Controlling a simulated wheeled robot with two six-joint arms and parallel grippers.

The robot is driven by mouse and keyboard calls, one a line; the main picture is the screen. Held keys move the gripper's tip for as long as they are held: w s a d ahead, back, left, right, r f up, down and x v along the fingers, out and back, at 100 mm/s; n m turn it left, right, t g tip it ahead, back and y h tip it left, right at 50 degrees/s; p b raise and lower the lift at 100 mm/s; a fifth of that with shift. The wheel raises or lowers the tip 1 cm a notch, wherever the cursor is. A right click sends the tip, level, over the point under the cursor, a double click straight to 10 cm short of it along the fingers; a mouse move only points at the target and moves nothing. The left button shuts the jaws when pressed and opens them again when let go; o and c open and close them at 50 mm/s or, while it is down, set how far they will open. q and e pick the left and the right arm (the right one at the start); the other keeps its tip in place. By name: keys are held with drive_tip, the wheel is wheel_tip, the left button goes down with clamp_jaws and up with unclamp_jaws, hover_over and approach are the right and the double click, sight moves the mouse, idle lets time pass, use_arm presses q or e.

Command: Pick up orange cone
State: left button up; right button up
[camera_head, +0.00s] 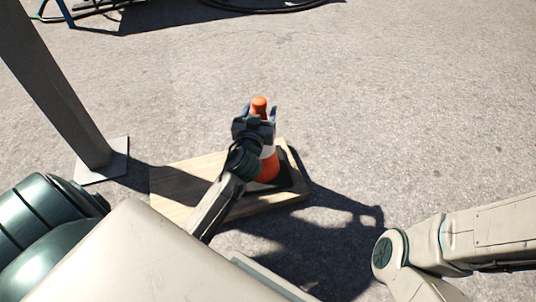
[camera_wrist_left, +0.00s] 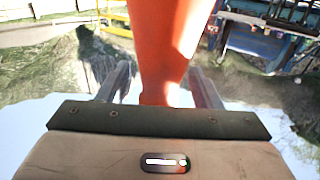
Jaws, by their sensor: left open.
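The orange cone (camera_head: 268,168) with a white band and dark base stands upright on a wooden board (camera_head: 178,190). My left gripper (camera_head: 257,113) is open at the cone's upper part, with the orange tip showing between its fingers. In the left wrist view the cone (camera_wrist_left: 158,50) fills the space between the two open fingers (camera_wrist_left: 160,88), with one finger on each side. I cannot tell whether either finger touches it. The gripper and wrist hide part of the cone's near side. Part of my right arm shows at the lower right, but its gripper is out of view.
A grey post (camera_head: 60,90) with a flat foot plate (camera_head: 108,165) stands left of the board. A dark hose or cable (camera_head: 265,8) lies at the far top. The pavement (camera_head: 430,110) right of and beyond the cone is clear.

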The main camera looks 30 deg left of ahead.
use_arm(q)
drive_tip(key=shift+w+a, duration=0.1)
drive_tip(key=shift+w, duration=0.15)
drive_tip(key=shift+s+r, duration=0.1)
drive_tip(key=shift+r, duration=0.05)
clamp_jaws()
drive_tip(key=shift+r, duration=0.2)
